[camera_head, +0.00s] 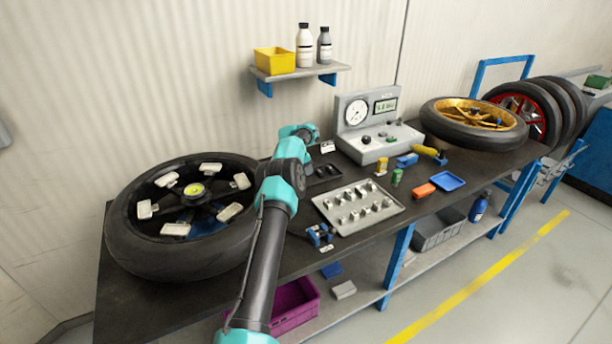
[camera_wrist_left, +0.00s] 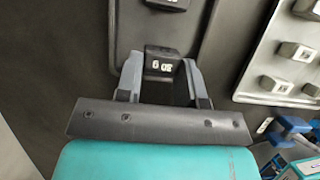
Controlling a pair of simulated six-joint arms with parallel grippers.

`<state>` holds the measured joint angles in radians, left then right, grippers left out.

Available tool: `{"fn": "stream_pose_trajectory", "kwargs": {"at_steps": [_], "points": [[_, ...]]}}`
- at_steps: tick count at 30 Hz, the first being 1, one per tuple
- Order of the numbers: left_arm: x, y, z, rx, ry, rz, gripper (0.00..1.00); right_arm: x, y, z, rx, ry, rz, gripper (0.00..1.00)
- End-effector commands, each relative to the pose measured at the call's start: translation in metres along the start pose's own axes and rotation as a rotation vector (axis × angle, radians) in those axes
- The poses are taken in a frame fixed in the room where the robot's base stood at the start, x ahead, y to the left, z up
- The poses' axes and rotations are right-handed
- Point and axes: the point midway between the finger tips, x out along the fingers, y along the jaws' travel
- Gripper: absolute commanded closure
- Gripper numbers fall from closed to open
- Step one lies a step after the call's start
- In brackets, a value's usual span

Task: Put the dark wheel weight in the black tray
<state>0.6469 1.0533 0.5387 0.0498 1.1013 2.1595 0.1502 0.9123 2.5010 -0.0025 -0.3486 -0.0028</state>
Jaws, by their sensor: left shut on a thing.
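The dark wheel weight (camera_wrist_left: 159,61), with pale markings on its face, sits between the fingertips of my left gripper (camera_wrist_left: 163,76) in the left wrist view. The fingers are shut on it. The black tray (camera_wrist_left: 190,38) lies just beyond, and the weight overlaps its near edge in that view. I cannot tell its height over the tray. Another dark block (camera_wrist_left: 168,3) lies in the tray. In the head view the black tray (camera_head: 312,181) is partly behind my left arm, which hides the fingertips and the held weight. My right gripper is not in view.
A light grey tray (camera_head: 390,219) with several metal weights lies right of the black tray. A blue clamp-like tool (camera_head: 320,235) lies before it. A large wheel (camera_head: 150,262) fills the left bench. A gauge box (camera_head: 375,148) stands behind.

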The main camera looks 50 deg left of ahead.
Motion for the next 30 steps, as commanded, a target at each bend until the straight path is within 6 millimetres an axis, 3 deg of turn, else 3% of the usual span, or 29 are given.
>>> {"fn": "stream_pose_trajectory", "kwargs": {"at_steps": [9,21,22,30], "points": [[0.032,0.001,-0.013,-0.001,0.001,-0.001,0.91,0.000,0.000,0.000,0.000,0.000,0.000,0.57],[0.036,0.001,-0.015,0.000,0.001,-0.001,0.91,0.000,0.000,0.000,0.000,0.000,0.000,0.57],[0.036,0.001,-0.015,0.000,0.001,-0.001,0.64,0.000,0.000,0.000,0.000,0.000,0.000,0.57],[0.036,0.001,-0.015,0.000,0.001,-0.001,0.39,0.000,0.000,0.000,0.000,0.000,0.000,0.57]]}}
